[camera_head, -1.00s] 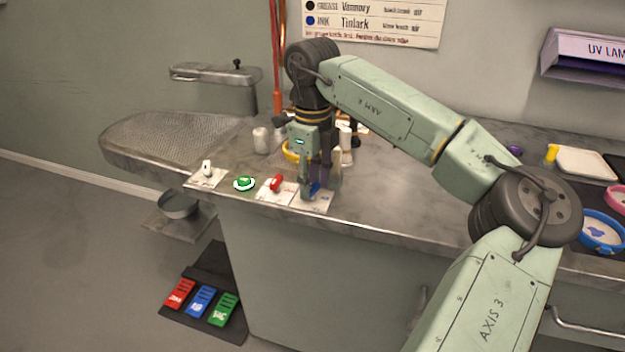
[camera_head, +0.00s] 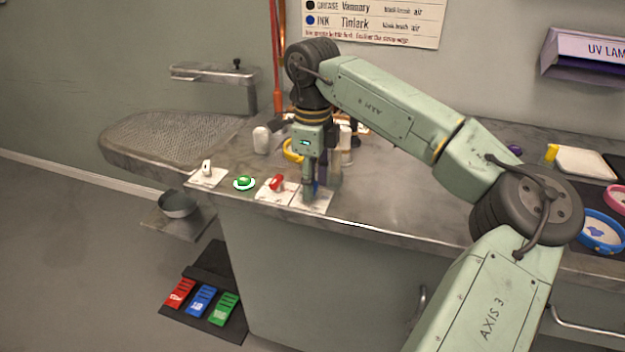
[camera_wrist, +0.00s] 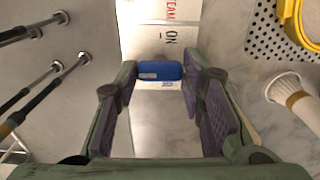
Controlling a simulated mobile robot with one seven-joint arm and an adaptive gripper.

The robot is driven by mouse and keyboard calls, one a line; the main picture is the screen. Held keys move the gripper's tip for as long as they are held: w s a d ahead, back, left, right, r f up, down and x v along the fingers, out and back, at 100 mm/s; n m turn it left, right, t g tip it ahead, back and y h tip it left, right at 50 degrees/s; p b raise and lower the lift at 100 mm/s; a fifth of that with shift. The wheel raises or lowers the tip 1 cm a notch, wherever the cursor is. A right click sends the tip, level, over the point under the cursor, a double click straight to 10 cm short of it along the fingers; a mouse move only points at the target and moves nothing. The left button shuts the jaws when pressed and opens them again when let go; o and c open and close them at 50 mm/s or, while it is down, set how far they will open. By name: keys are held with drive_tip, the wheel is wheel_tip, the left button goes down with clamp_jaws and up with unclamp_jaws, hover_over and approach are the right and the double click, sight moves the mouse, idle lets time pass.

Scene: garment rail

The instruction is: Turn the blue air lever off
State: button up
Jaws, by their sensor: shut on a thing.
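The blue air lever (camera_wrist: 160,71) shows in the wrist view as a blue bar across the space between my fingertips, over a white label plate (camera_wrist: 160,38) with the word "ON" on it. My gripper (camera_wrist: 160,74) is shut on the lever, with a finger at each end of it. In the head view my gripper (camera_head: 310,190) points down at the right-hand plate on the counter's front edge. There the fingers hide most of the blue lever (camera_head: 316,187).
Bottles and a yellow ring (camera_head: 292,151) stand behind. Red, blue and green pedals (camera_head: 203,300) lie on the floor. The counter to the right is partly clear.

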drive_tip(key=o, duration=1.1)
drive_tip(key=shift+o, duration=0.2)
drive_tip(key=shift+r, duration=0.15)
wheel_tip(320, 180, up, 12)
